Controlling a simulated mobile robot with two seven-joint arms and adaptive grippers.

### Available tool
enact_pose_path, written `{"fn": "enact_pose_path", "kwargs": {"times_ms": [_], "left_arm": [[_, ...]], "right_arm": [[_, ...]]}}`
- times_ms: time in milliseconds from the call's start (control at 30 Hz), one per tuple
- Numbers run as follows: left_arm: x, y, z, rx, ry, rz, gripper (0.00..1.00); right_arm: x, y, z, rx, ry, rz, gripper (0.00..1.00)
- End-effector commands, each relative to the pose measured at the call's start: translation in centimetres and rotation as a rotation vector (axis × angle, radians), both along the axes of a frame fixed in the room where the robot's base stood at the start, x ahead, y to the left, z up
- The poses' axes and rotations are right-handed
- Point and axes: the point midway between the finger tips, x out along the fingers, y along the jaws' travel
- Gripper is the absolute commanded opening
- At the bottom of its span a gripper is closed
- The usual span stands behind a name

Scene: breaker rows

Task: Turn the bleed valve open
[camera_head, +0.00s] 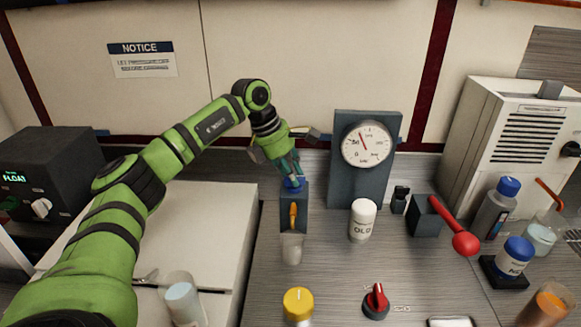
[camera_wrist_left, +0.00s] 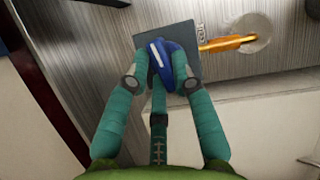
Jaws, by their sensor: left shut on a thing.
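The bleed valve is a dark box (camera_head: 294,222) with a blue knob (camera_head: 293,185) on top and an orange spout (camera_head: 293,214) on its front. A small cup (camera_head: 291,249) stands below the spout. My left gripper (camera_head: 291,178) comes down from above, shut on the blue knob. In the left wrist view the teal fingers (camera_wrist_left: 163,82) close on both sides of the blue knob (camera_wrist_left: 167,62), which bears a white line. The fingers partly hide the knob. My right gripper is not in view.
A gauge on a panel (camera_head: 366,145) stands right of the valve. A white jar (camera_head: 362,219), a yellow-capped container (camera_head: 298,303) and a red rotary switch (camera_head: 376,300) are nearby. A red-ended lever (camera_head: 464,243) juts out to the right. Bare counter shows between them.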

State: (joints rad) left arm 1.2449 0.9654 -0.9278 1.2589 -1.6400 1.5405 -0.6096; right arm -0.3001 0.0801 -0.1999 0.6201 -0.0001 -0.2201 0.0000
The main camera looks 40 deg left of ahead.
Motion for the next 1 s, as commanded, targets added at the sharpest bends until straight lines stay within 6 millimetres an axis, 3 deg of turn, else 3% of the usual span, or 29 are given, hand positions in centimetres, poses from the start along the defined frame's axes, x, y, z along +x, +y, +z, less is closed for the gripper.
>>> {"fn": "enact_pose_path", "kwargs": {"times_ms": [400, 933, 967, 1000], "left_arm": [[0.39, -0.25, 0.41, -0.004, -0.013, -0.183, 0.0], [0.37, -0.31, 0.31, -0.004, -0.012, -0.209, 0.0], [0.37, -0.31, 0.31, -0.003, -0.013, -0.21, 0.29], [0.37, -0.32, 0.3, -0.003, -0.013, -0.21, 0.45]], "right_arm": [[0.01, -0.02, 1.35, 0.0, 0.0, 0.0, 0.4], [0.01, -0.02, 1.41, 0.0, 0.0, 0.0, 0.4], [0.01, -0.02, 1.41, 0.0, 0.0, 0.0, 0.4], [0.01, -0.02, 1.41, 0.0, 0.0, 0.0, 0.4]]}}
